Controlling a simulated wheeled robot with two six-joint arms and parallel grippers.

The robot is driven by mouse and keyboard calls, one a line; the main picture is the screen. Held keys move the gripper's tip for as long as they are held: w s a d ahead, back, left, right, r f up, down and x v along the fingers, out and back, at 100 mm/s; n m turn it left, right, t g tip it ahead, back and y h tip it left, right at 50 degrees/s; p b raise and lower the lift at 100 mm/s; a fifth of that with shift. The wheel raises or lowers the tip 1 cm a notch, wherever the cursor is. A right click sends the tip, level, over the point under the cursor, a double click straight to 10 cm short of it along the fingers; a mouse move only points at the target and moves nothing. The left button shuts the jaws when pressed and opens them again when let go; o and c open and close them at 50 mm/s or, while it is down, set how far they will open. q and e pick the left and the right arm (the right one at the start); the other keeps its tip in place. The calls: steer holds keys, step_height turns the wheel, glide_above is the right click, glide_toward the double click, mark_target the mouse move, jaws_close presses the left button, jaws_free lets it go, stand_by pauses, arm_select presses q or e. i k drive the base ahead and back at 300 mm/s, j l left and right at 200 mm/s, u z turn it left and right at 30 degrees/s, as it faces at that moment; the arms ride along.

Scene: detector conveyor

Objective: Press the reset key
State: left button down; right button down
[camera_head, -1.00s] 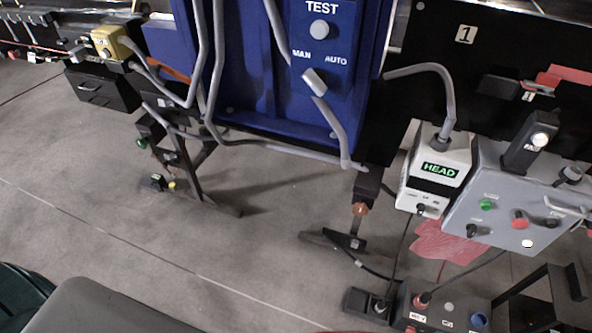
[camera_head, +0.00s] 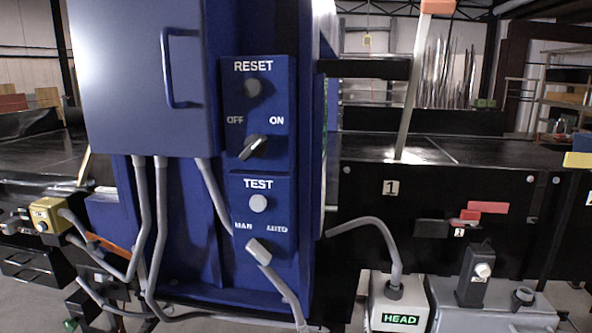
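The reset key (camera_head: 252,87) is a dark round button under the white word RESET, on the upper part of a blue control panel in the head view. Below it is an OFF/ON selector knob (camera_head: 253,147). A pale TEST button (camera_head: 258,203) and a MAN/AUTO selector (camera_head: 259,251) sit lower on the same panel. Neither of my grippers shows in the head view. Nothing covers the reset key.
A blue cabinet door with a handle (camera_head: 169,68) is left of the panel. Grey conduits (camera_head: 143,215) run below it. A black conveyor (camera_head: 460,150) extends right, with a HEAD box (camera_head: 399,304) below. A yellow box (camera_head: 49,215) is at left.

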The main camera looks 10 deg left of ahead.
mark_target(253, 88)
steer(key=i+j+z, duration=0.2)
steer(key=j, duration=0.75)
steer(key=i+j+z, duration=0.15)
steer(key=j, duration=0.8)
steer(key=j+z, duration=0.2)
steer(key=j, duration=0.75)
steer(key=j+z, duration=0.15)
steer(key=j, duration=0.85)
steer(key=j+z, duration=0.2)
steer(key=j, duration=0.8)
steer(key=k+j+z, duration=0.15)
steer(key=j, duration=0.8)
steer(key=l, duration=1.6)
steer(key=k+l, duration=0.15)
steer(key=l, duration=1.45)
